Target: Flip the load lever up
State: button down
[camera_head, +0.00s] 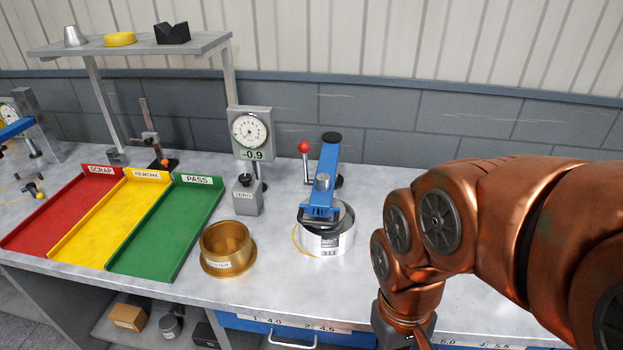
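The load lever (306,165) is a thin metal rod with a red ball knob on top. It stands roughly upright, knob uppermost, at the left side of a blue press-like fixture (325,180). The fixture's blue arm reaches over a silver ring (327,240) with a printed label and a yellow loop at its side. My copper-coloured arm comes in from the right. My gripper (405,338) is at the bottom edge, in front of and to the right of the fixture, well apart from the lever. Its fingers are cut off by the frame.
A dial gauge (251,132) reading -0.9 stands left of the lever, above a ZERO block (246,196). A brass master ring (227,250) sits in front. Red, yellow and green trays (165,230) lie farther left. Bench right of the fixture is clear up to my arm.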

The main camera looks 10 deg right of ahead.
aim_at(304, 147)
jog(key=k, duration=0.65)
jog(key=u, duration=1.15)
jog(key=i, duration=0.5)
jog(key=z, duration=0.05)
